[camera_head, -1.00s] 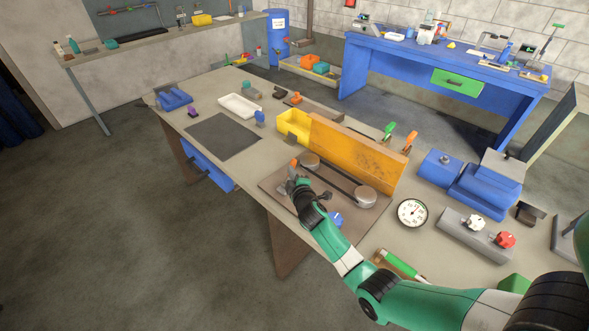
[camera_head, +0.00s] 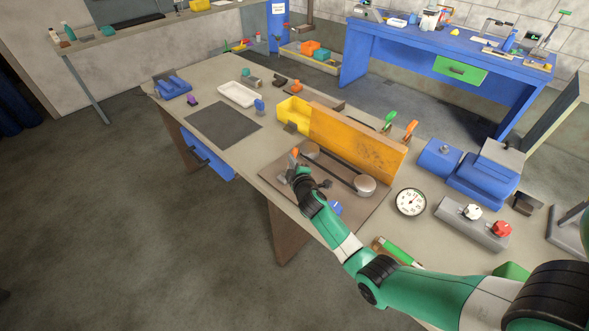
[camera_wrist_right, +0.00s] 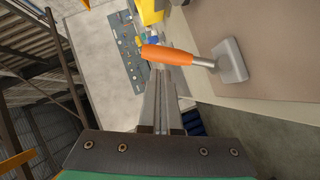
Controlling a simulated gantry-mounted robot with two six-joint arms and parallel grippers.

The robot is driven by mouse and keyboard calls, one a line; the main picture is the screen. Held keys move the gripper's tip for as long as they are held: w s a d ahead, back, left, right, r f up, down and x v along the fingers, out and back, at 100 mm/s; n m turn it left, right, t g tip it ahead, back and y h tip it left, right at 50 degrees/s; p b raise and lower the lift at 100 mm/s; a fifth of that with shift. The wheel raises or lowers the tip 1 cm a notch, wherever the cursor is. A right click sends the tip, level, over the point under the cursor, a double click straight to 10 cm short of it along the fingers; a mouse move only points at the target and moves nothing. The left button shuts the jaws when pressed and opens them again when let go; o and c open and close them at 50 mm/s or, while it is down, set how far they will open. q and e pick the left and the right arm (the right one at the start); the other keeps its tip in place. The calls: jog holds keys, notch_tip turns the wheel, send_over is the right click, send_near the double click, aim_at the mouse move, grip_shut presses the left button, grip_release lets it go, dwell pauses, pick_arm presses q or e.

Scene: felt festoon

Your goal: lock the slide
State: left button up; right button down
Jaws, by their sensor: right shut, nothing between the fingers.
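A lever with an orange handle (camera_wrist_right: 168,55) and a metal shank joins a grey block (camera_wrist_right: 230,60) in the right wrist view. Its orange tip also shows in the head view (camera_head: 295,152). It stands on a brown base plate (camera_head: 268,178) beside a belt (camera_head: 338,171) and two round pulleys; the near one (camera_head: 365,185) is plainest. The slide itself cannot be told apart for sure. My right gripper (camera_head: 290,170) is at the lever. Its fingers (camera_wrist_right: 165,88) are shut and empty, close to the orange handle; whether they touch is unclear. My left gripper is out of view.
An orange-yellow upright panel (camera_head: 355,140) stands right behind the belt. A dial gauge (camera_head: 410,202), a grey box with white and red knobs (camera_head: 472,222) and a green-handled tool (camera_head: 400,254) lie to the right. A dark mat (camera_head: 222,124) lies left.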

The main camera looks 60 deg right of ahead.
jog(key=w+a+r+p+v, duration=0.1)
jog(key=p+v, duration=0.3)
jog(key=v, duration=0.8)
jog(key=shift+w, duration=0.2)
jog(key=shift+w+a+r, duration=0.1)
jog(key=shift+a+r, duration=0.05)
jog(key=shift+a, duration=0.05)
